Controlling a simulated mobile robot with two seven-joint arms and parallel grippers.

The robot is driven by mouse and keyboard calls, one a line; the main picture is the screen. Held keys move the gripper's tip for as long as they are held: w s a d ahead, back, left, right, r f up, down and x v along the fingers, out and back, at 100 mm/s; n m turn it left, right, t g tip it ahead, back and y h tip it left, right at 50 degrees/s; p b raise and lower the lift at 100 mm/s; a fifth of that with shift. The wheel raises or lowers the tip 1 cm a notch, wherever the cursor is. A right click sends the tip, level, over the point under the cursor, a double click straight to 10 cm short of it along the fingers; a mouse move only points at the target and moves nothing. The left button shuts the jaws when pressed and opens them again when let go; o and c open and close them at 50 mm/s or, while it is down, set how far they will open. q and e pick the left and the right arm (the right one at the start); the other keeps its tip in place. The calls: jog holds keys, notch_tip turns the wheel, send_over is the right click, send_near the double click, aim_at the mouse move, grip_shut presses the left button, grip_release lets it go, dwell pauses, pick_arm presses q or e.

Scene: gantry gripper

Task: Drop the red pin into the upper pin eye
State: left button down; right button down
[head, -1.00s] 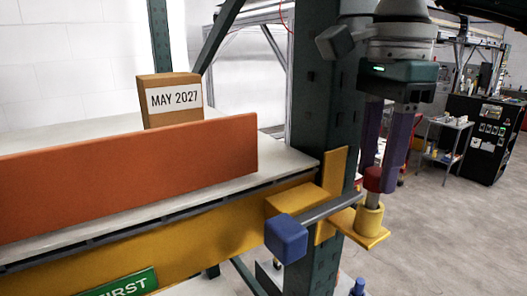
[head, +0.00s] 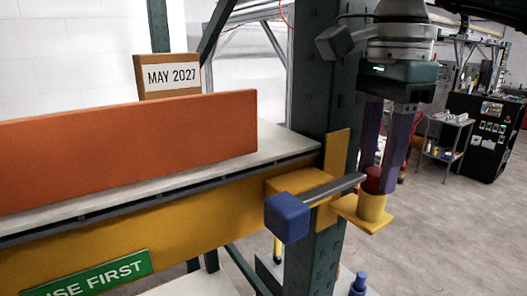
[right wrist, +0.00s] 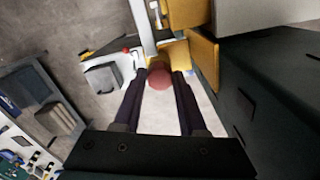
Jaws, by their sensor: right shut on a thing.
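The red pin (head: 372,184) shows as a short red head at the fingertips of my right gripper (head: 379,178). The head sits directly on top of the yellow upper pin eye (head: 372,208), and no shank shows between them. The eye is an upright cylinder on a flat yellow plate (head: 349,211) beside the green post. My right gripper points down from above and is shut on the pin. The right wrist view also shows the round red head (right wrist: 159,77) between the dark fingertips. The inside of the eye is hidden. My left gripper is out of view.
A grey bar (head: 336,188) with a blue block (head: 287,217) at its end lies just left of the eye. The green post (head: 318,90) stands close by. An orange board (head: 130,147) borders the shelf, with a box marked MAY 2027 (head: 148,82) behind. Open floor lies right.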

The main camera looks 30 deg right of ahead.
aim_at(377, 172)
jog(key=shift+f, duration=0.15)
jog(key=shift+c, duration=1.9)
grip_release()
notch_tip(377, 172, up, 10)
jog(key=p, duration=0.7)
